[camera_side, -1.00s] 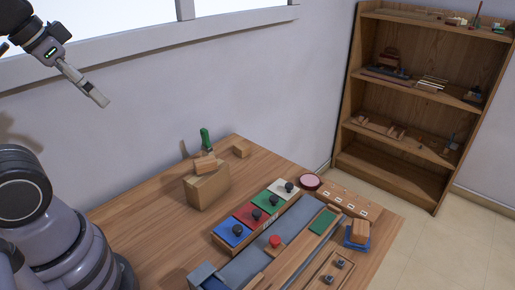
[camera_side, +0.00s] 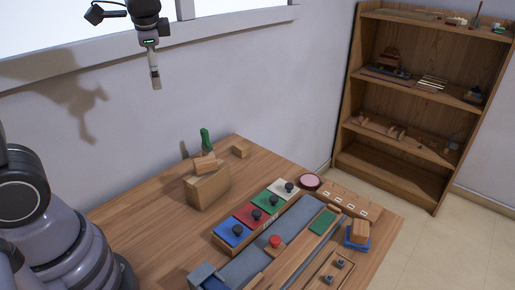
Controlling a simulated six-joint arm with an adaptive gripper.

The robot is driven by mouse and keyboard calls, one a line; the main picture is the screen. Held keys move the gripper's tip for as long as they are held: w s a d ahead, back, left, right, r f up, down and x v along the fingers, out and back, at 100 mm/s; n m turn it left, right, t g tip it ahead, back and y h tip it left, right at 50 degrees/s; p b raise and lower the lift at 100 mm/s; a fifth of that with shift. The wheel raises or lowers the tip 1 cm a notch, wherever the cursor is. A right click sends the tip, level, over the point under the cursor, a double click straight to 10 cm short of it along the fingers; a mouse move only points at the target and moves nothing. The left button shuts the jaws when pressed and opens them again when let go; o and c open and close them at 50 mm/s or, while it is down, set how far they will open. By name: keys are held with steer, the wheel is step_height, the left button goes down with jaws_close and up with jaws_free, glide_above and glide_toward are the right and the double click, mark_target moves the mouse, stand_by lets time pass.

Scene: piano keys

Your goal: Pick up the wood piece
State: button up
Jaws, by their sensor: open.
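My gripper (camera_side: 156,82) is open and empty, pointing down, high above the back left of the table. Several wooden pieces are in view, and I cannot tell which one the task names. One wood piece (camera_side: 205,163) lies on top of a brown box (camera_side: 209,188). A small wood block (camera_side: 241,151) lies on the table behind and to the right of the box. Another wood block (camera_side: 360,229) rests on a blue tray (camera_side: 356,243) at the right. My gripper is well above and apart from all of them.
A green-handled object (camera_side: 205,138) stands behind the box. The table's left part (camera_side: 140,220) is clear.

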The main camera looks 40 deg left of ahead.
mark_target(241, 149)
steer(key=w+a+f+m+y, duration=0.25)
steer(key=w+f+m, duration=0.35)
steer(key=w, duration=0.6)
steer(key=w+d+f+m+t+y, duration=0.1)
steer(key=w+f+m, duration=0.3)
steer(key=f, duration=0.5)
steer(key=w+d+f+m+t+y, duration=0.1)
steer(key=w+f+m+y, duration=0.1)
steer(key=w+f, duration=0.3)
steer(key=w+d+f+m+t+y, duration=0.1)
steer(key=w+f+m, duration=0.4)
steer(key=f, duration=0.8)
steer(key=shift+w+d+f+m+t+y, duration=0.35)
steer(key=shift+d+f+y, duration=0.1)
steer(key=shift+d, duration=0.15)
steer(key=x, duration=0.8)
steer(key=shift+d+f, duration=0.15)
steer(key=shift+f, duration=0.05)
steer(key=shift+s+x, duration=0.1)
steer(key=shift+x, duration=1.4)
steer(key=shift+s+x, duration=0.15)
steer(key=shift+x, duration=1.35)
steer(key=shift+f, duration=0.2)
steer(key=c, duration=1.3)
